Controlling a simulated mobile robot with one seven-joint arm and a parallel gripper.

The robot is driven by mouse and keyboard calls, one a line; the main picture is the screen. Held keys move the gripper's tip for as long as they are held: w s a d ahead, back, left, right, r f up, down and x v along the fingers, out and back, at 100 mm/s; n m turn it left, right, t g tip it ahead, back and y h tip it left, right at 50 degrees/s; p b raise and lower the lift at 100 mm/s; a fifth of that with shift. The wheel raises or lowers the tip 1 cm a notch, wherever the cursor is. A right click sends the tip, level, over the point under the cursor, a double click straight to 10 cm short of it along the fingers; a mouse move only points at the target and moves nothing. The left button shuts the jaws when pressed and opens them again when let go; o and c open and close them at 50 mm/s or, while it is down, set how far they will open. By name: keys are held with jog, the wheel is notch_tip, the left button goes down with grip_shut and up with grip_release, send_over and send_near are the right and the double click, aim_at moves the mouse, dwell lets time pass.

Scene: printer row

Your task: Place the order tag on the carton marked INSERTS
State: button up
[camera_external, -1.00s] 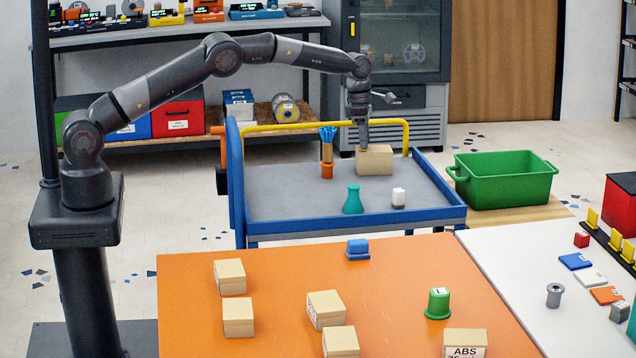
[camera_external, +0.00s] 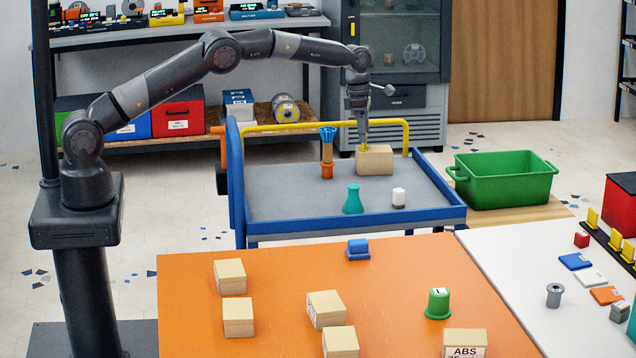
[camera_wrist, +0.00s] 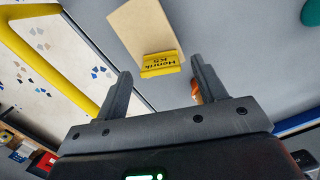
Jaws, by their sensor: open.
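A yellow order tag (camera_wrist: 161,63) reading "Henrik K5" rests on the near end of a tan carton (camera_wrist: 146,30) in the wrist view. In the external view, a small yellow bit of the tag (camera_external: 364,147) shows on top of that carton (camera_external: 375,161), which stands at the back of the blue cart. The carton's marking is not visible. My gripper (camera_external: 361,142) is just above the tag. In the wrist view my gripper (camera_wrist: 161,72) is open, with the tag between and beyond its fingertips, apart from them.
The blue cart (camera_external: 285,202) also carries an orange cup with blue bristles (camera_external: 327,155), a teal flask (camera_external: 352,199) and a white-topped jar (camera_external: 398,197). A yellow rail (camera_external: 290,127) runs behind. Several cartons stand on the orange table (camera_external: 400,270); one reads ABS (camera_external: 465,343).

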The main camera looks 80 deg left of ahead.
jog(key=s+d+r+m, duration=0.1)
jog(key=s+r+m, duration=0.15)
jog(key=r, duration=0.45)
jog(key=s+d+r+m+t, duration=0.15)
jog(key=s+r, duration=0.25)
jog(key=r, duration=0.4)
jog(key=s+d+r+m+g, duration=0.1)
jog(key=s+r+m, duration=0.25)
jog(key=r, duration=0.35)
jog(key=s+d+r+m+t, duration=0.1)
jog(key=s+d+r+m, duration=0.25)
jog(key=s, duration=0.35)
jog(key=s+d+r+m+t, duration=0.1)
jog(key=s+d+r+m, duration=0.1)
jog(key=s+r+m, duration=0.3)
jog(key=s+d+f+m, duration=0.15)
jog(key=s+m, duration=0.25)
jog(key=s, duration=0.4)
jog(key=s+d+m, duration=0.3)
jog(key=s, duration=0.6)
jog(key=s+d+f+m+t, duration=0.1)
jog(key=s+f+m, duration=0.3)
jog(key=s, duration=0.3)
jog(key=s+d+f+m, duration=0.2)
jog(key=s+f+m, duration=0.2)
jog(key=s, duration=0.4)
jog(key=shift+s+f+m+t, duration=0.15)
jog(key=shift+m+t, duration=0.2)
jog(key=shift+m, duration=0.25)
